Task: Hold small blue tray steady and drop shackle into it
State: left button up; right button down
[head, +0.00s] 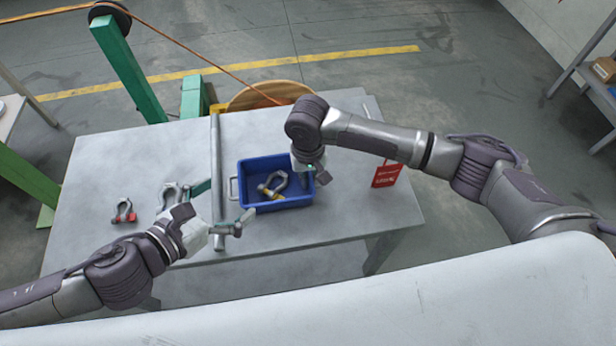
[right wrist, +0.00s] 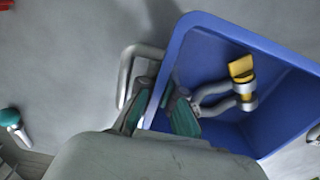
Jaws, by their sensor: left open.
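The small blue tray (head: 262,206) stands on the grey table, and it fills the right side of the right wrist view (right wrist: 215,32). A grey shackle with a yellow pin (head: 277,183) lies inside it; the shackle also shows in the right wrist view (right wrist: 228,98). My right gripper (head: 307,178) is at the tray's right end. In the right wrist view its teal fingers (right wrist: 161,98) are shut on the tray wall beside the wire handle, one inside and one outside. My left gripper (head: 228,200) is open and empty, left of the tray, fingers apart.
A shackle with a red pin (head: 123,211) and a grey shackle (head: 168,193) lie on the table (head: 95,173) at the left. A raised grey bar (head: 216,150) crosses the table left of the tray. A red card (head: 386,174) is at the right.

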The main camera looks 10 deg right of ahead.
jog(key=shift+f, duration=0.1)
pick_arm(q)
jog(key=shift+s+a+r, duration=0.15)
jog(key=shift+s+a, duration=0.1)
pick_arm(e)
jog(key=c, duration=1.2)
grip_release()
jog(key=shift+c, duration=0.2)
jog(key=shift+r, duration=0.2)
notch_tip(320, 180, up, 12)
jog(key=shift+f, duration=0.15)
